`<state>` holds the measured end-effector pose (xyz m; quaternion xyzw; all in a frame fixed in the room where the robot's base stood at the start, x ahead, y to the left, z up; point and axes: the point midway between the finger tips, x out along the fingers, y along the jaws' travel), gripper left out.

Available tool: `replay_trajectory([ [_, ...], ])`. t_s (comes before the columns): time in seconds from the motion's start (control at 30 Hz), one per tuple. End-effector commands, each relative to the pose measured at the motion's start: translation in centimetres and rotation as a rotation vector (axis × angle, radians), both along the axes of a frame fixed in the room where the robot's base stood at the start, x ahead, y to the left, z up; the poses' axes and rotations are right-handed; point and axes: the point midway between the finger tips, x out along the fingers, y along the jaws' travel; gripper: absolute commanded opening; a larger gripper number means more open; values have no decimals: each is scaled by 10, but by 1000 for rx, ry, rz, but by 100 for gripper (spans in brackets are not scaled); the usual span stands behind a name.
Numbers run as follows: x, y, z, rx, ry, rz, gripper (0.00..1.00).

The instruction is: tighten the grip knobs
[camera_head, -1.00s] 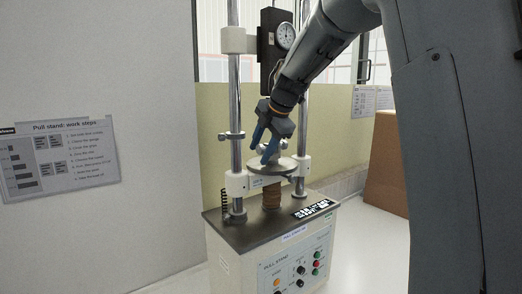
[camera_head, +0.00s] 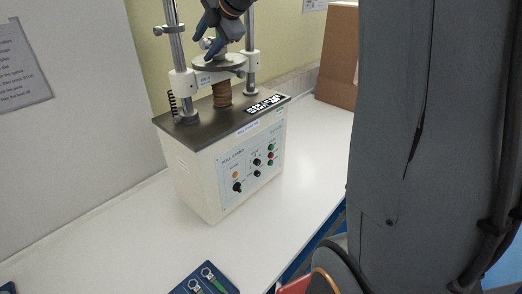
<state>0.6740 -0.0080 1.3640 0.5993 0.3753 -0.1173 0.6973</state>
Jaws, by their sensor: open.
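The pull stand (camera_head: 215,170) is a cream cabinet with a dark top plate and two chrome columns. A round grey plate (camera_head: 232,64) sits between the columns, above a brown bellows (camera_head: 222,94). My gripper (camera_head: 208,42), with blue fingers, is open and points down just over this plate. A small pale rounded part, possibly a grip knob (camera_head: 203,44), shows beside the fingers. The fingers hide most of the grip area, so I cannot tell whether they touch a knob.
A blue tray (camera_head: 178,291) with ring-ended items lies at the front of the white table (camera_head: 130,235). A brown board (camera_head: 338,60) stands at the back right. My arm fills the right side. A sheet (camera_head: 22,65) hangs at the left.

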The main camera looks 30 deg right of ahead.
Motion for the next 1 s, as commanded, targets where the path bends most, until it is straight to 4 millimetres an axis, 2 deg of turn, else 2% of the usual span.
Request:
replay_trajectory([
  [1.0, 1, -1, -4, 131, -321, -1, 43],
])
